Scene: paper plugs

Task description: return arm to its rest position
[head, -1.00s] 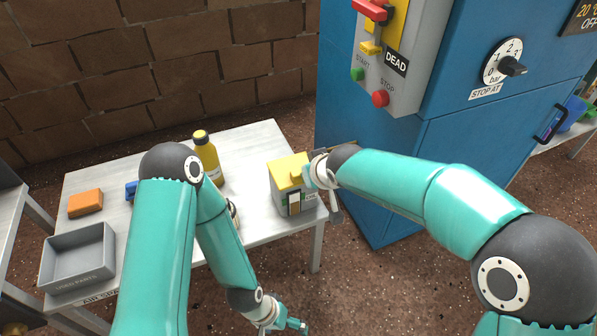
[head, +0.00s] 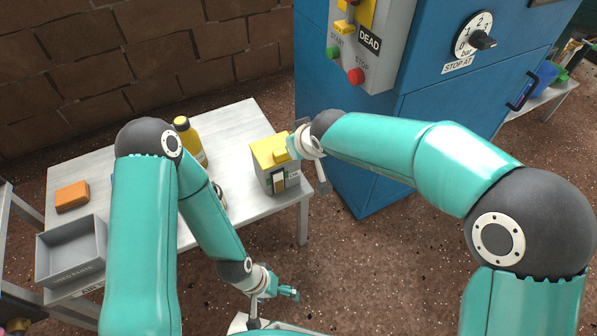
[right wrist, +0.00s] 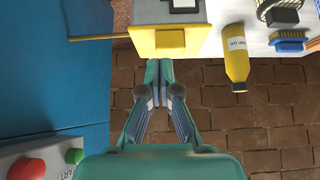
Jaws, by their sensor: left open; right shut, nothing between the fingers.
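My left arm comes in from the left and bends down past the front of the table. Its gripper (head: 288,292) is open and empty, low over the brown floor, clear of the table. My right arm reaches across from the right. Its gripper (right wrist: 158,80) is shut with nothing in it. In the right wrist view its fingertips are close to the yellow part of a grey and yellow box (right wrist: 170,40). I cannot tell if they touch. In the head view the box (head: 272,150) stands at the table's right end, and my right wrist partly hides the gripper.
The pale table (head: 238,125) also holds a yellow bottle (head: 188,140), an orange block (head: 72,196) and a grey tray (head: 72,255). A blue cabinet (head: 375,150) with a grey control panel (head: 370,60) stands right of the table. Open floor (head: 380,270) lies in front.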

